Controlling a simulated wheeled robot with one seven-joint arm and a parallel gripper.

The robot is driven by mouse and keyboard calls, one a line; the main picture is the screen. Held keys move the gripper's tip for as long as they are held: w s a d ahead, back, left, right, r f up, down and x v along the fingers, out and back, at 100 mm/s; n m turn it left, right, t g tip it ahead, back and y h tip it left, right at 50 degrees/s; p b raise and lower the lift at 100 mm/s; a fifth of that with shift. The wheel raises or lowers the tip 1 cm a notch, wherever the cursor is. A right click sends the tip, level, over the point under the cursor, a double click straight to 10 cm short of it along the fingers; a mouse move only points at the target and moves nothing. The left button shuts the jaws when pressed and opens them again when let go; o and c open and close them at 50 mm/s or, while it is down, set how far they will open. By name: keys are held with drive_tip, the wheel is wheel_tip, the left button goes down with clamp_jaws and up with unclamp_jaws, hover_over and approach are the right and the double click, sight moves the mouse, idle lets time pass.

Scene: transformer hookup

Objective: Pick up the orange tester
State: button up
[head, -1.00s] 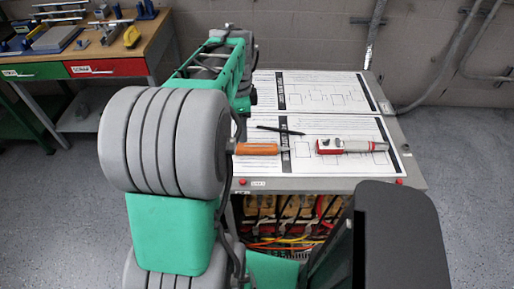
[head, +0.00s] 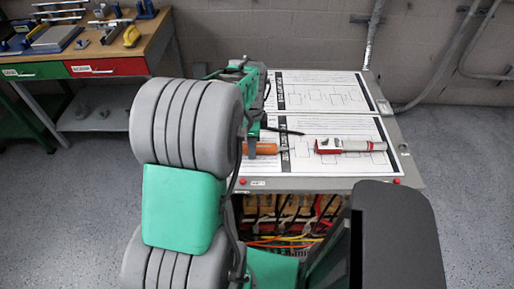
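The orange tester (head: 266,148) lies on the white printed sheet near the front of the grey workbench, its orange handle to the left and its thin shaft to the right. My gripper (head: 252,145) is at the left part of the handle, partly hidden by my own arm. It points down at or just beside the handle. The fingertips are too small and covered to tell whether they are open or shut, or whether they touch the tester.
A red and grey tool (head: 350,146) lies to the right on the same sheet. A black pen-like item (head: 283,130) lies just behind the tester. Coloured wires (head: 280,240) show in the bench's open front. A wooden workbench (head: 150,42) with tools stands at the back left.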

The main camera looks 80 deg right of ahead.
clamp_jaws()
drive_tip(key=shift+r, duration=0.1)
idle(0.4)
